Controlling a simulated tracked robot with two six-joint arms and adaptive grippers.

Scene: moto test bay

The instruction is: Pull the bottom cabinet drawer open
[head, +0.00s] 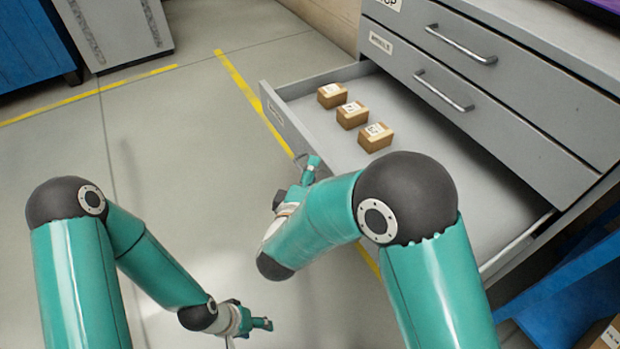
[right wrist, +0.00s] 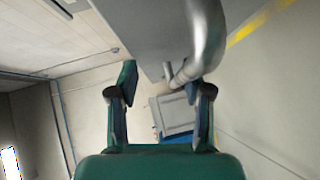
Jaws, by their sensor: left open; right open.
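The bottom drawer (head: 335,151) of the grey cabinet (head: 520,150) stands pulled well out, its interior showing. Its front panel (head: 283,122) faces left, partly hidden behind my right arm. My right gripper (head: 297,185) is open just outside that panel, partly hidden by its own arm. In the right wrist view, the curved metal handle (right wrist: 205,38) runs past the right-hand finger of my open gripper (right wrist: 165,90); I cannot tell whether they touch. My left gripper (head: 262,323) is open and empty, low over the floor, away from the cabinet.
Three small cardboard boxes (head: 352,115) sit in a row inside the drawer. Two drawers with bar handles (head: 444,90) above it are shut. Blue structures stand at the far left (head: 30,45) and lower right (head: 575,290). The floor left of the drawer is clear, with yellow lines.

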